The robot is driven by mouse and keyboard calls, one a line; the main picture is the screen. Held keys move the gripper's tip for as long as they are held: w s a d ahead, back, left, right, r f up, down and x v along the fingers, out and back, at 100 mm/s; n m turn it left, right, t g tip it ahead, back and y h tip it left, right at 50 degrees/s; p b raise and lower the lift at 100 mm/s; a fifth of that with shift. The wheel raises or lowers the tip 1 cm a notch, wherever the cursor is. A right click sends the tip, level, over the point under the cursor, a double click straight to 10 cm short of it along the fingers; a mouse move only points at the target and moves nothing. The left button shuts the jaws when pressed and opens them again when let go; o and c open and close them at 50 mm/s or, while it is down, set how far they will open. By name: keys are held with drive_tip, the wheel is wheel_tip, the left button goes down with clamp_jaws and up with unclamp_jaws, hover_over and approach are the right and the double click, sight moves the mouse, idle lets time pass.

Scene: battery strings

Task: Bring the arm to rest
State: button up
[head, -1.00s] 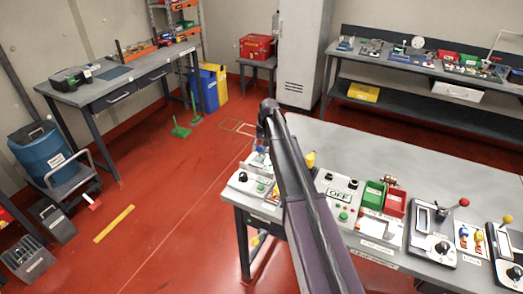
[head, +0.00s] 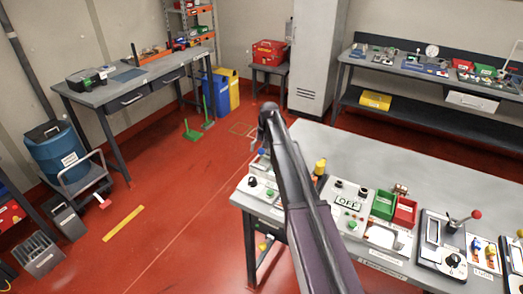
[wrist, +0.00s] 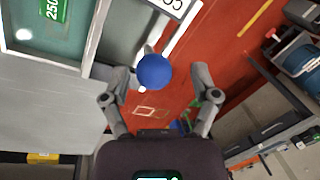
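My arm (head: 300,190) reaches up from the bottom of the head view and bends over the near edge of the grey workbench (head: 400,160). A blue ball knob (wrist: 154,71) shows between and beyond the fingertips, with a gap on either side. Nothing is seen held.
A panel marked OFF (head: 347,205), a green bin (head: 384,204), a red bin (head: 405,211) and a red-knobbed lever (head: 476,214) line the bench front. Red floor (head: 190,190) is open to the left. A grey cabinet (head: 316,55) stands behind.

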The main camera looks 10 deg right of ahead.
drive_tip(key=s+n+h, duration=0.1)
drive_tip(key=s+h, duration=0.1)
drive_tip(key=s, duration=3.2)
drive_tip(key=shift+s+f, duration=0.15)
drive_tip(key=c, duration=0.3)
